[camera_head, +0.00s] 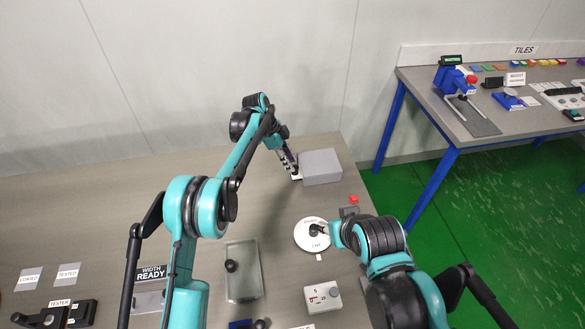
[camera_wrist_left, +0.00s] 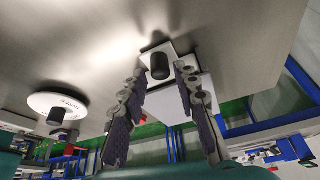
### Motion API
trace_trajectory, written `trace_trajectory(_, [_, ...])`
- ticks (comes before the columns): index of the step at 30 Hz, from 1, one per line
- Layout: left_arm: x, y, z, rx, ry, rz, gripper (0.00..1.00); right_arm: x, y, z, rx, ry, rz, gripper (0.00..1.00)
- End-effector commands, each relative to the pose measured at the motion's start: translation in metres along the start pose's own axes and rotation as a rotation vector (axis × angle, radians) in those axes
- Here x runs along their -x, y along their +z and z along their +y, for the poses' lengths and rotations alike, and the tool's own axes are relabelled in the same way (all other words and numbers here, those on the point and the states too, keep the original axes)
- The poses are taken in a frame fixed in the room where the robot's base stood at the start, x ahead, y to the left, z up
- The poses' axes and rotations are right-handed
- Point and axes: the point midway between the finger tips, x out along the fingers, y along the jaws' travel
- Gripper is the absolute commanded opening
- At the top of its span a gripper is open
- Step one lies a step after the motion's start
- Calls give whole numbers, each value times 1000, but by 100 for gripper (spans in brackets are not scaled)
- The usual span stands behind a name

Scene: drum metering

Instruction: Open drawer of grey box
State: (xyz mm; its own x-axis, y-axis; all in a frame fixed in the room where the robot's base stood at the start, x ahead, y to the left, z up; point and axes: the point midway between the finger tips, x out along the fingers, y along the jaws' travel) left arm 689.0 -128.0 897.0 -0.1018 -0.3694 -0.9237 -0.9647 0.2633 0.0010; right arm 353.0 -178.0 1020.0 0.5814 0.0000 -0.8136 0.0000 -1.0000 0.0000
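The grey box (camera_head: 321,166) stands near the back right of the table. A pale drawer front with a black knob (camera_wrist_left: 160,66) shows at its near side in the left wrist view, where the box body (camera_wrist_left: 185,102) is partly behind my fingers. My left gripper (camera_head: 292,168) is at the left side of the box in the head view. In the left wrist view my left gripper (camera_wrist_left: 162,74) is open, with one finger on each side of the knob. Gaps show between knob and fingers. The drawer appears closed.
A white round disc (camera_head: 306,238) with a black knob lies in front of the box, near my right arm. A red button (camera_head: 353,199), a glass-like tray (camera_head: 243,278) and a white device (camera_head: 322,297) are nearer. A second table (camera_head: 500,120) stands right.

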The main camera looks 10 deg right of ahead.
Motion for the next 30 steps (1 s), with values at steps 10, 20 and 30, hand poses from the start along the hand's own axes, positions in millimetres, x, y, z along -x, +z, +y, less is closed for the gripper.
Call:
trace_trajectory(10, [-30,0,0,0,-1,0,30,-8,6,0,0,0,0,40])
trace_trajectory(20, [-29,0,0,1,-1,0,0,-8,5,0,0,0,0,40])
trace_trajectory(30, [-11,43,11,6,-4,-1,0,-6,4,0,0,0,0,40])
